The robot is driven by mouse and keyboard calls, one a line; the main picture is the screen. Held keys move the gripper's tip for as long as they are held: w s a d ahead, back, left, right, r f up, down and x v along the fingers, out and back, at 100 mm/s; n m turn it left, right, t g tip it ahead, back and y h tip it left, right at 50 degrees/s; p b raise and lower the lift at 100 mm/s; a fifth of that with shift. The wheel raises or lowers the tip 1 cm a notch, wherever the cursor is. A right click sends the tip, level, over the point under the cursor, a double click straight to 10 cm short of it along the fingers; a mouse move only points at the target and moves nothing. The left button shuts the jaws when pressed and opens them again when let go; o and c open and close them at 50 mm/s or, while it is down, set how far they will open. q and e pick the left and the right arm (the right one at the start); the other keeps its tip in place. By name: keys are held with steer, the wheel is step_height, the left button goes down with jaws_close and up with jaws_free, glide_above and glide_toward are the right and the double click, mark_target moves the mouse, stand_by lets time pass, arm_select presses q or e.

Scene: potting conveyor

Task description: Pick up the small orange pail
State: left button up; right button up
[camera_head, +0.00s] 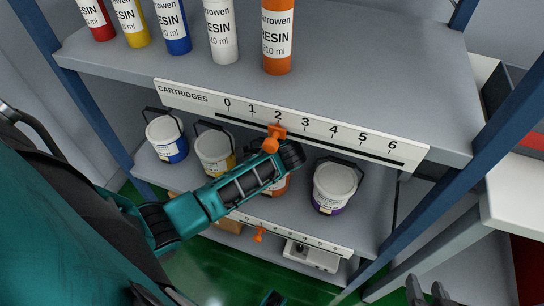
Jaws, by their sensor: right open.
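The small orange pail (283,188) stands on the middle shelf, between a yellow-marked pail and a purple-marked pail. A teal and black arm link of mine crosses in front of it from the left, so only its lower right part shows. My right gripper (428,291) is at the bottom edge of the view, right of centre. Its two dark fingertips are apart with nothing between them. It is well below and to the right of the pail, not touching it. I do not see the jaws of my left gripper.
Blue-marked (166,138), yellow-marked (214,150) and purple-marked pails (335,186) stand on the same shelf. A numbered cartridges strip (330,131) with an orange slider (272,140) runs along the upper shelf (370,60), which carries resin bottles. A blue post (455,165) stands at right.

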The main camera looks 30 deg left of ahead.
arm_select(q)
jaws_close()
steer(key=shift+d, duration=0.15)
stand_by(0.9)
